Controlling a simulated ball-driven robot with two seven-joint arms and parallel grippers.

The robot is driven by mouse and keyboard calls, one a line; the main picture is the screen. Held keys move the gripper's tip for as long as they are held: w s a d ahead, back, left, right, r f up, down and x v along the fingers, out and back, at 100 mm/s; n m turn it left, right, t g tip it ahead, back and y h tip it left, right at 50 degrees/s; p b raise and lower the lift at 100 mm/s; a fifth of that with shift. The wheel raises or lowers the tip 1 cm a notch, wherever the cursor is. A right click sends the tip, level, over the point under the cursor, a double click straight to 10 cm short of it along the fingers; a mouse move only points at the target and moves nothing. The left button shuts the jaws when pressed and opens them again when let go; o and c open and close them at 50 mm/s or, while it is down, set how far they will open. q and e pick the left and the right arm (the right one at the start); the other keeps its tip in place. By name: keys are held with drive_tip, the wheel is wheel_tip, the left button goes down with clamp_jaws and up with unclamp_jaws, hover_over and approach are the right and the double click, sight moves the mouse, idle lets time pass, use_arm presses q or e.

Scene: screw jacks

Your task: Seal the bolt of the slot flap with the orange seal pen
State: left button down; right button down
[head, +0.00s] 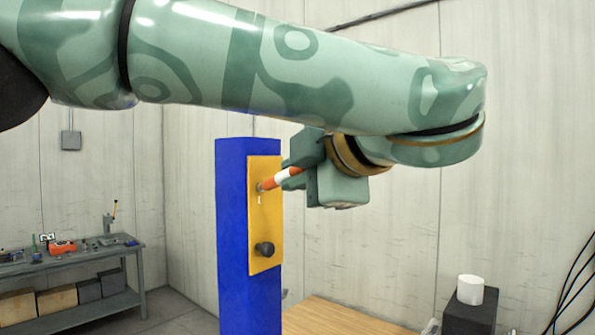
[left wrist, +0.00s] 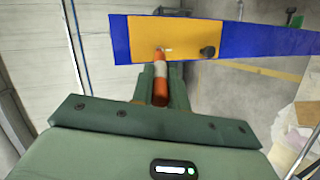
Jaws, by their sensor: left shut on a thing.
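The orange seal pen (head: 281,178), with a white band, is held in my left gripper (head: 291,178). It also shows between the two fingers in the left wrist view (left wrist: 161,82). My left gripper is shut on it. The pen's tip is at the bolt (head: 261,187) near the top of the yellow slot flap (head: 264,222); whether it touches I cannot tell. A short white streak (head: 260,199) shows by the bolt, and also in the left wrist view (left wrist: 167,50). A black knob (head: 265,249) sits lower on the flap. My right gripper is out of view.
The flap is on a blue post (head: 232,240). A workbench (head: 75,256) with tools stands at the back left. A wooden tabletop (head: 325,318) is low behind the post. A white cup-like object (head: 470,289) stands on a dark box at the right.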

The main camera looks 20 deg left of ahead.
use_arm(q)
drive_tip(key=shift+d, duration=0.1)
drive_tip(key=shift+s+d+r+p, duration=0.2)
drive_tip(key=shift+s+p, duration=0.05)
drive_tip(key=shift+p, duration=0.05)
drive_tip(key=p+v, duration=0.3)
drive_tip(key=v, duration=0.3)
drive_tip(key=shift+f, duration=0.15)
